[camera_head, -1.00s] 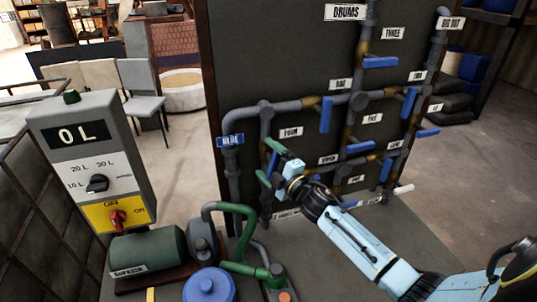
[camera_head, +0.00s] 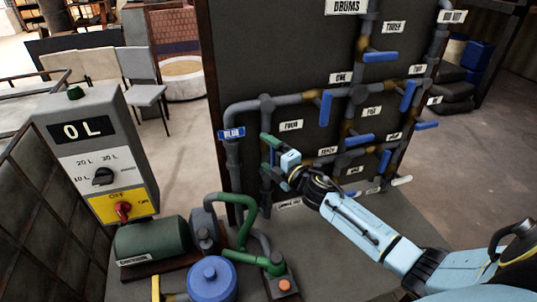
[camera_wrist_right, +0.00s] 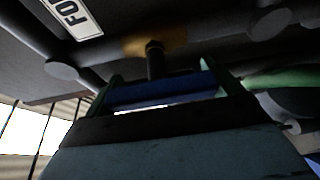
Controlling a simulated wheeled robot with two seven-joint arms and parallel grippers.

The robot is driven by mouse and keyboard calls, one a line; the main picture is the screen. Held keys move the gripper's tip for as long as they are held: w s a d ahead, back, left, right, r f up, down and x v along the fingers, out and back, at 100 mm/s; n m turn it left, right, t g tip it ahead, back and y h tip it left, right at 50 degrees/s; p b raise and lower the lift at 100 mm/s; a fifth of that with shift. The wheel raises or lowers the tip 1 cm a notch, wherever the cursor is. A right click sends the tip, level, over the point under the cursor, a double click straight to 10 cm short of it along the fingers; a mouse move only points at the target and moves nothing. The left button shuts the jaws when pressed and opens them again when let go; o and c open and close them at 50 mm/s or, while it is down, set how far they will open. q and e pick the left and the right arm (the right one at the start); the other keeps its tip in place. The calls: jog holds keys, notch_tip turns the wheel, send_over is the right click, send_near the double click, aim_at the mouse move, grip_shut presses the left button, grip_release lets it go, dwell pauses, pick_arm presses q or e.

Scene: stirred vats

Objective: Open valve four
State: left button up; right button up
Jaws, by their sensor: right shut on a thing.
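The label FOUR (camera_head: 291,125) is on the dark pipe panel, just right of my right gripper. My right gripper (camera_head: 268,156) reaches the panel's left part, with green fingers. It is shut on a blue valve handle beside that label. In the right wrist view the blue handle (camera_wrist_right: 160,92) lies across between the green fingers (camera_wrist_right: 158,88), below a dark stem and a brass-coloured valve body (camera_wrist_right: 155,46). Part of the label (camera_wrist_right: 75,15) shows there too. In the head view the gripper largely hides this handle, so its angle is hard to tell. My left gripper is not in view.
A control box (camera_head: 92,150) with a dial and red switch stands left. A green motor (camera_head: 150,241), green pipe and blue-lidded vessel (camera_head: 212,279) stand below.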

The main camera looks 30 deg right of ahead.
jog(key=o, duration=0.7)
jog(key=shift+s, duration=0.15)
jog(key=s+d+b, duration=0.1)
jog(key=s+d, duration=0.1)
jog(key=s, duration=1.1)
jog(key=shift+b, duration=0.4)
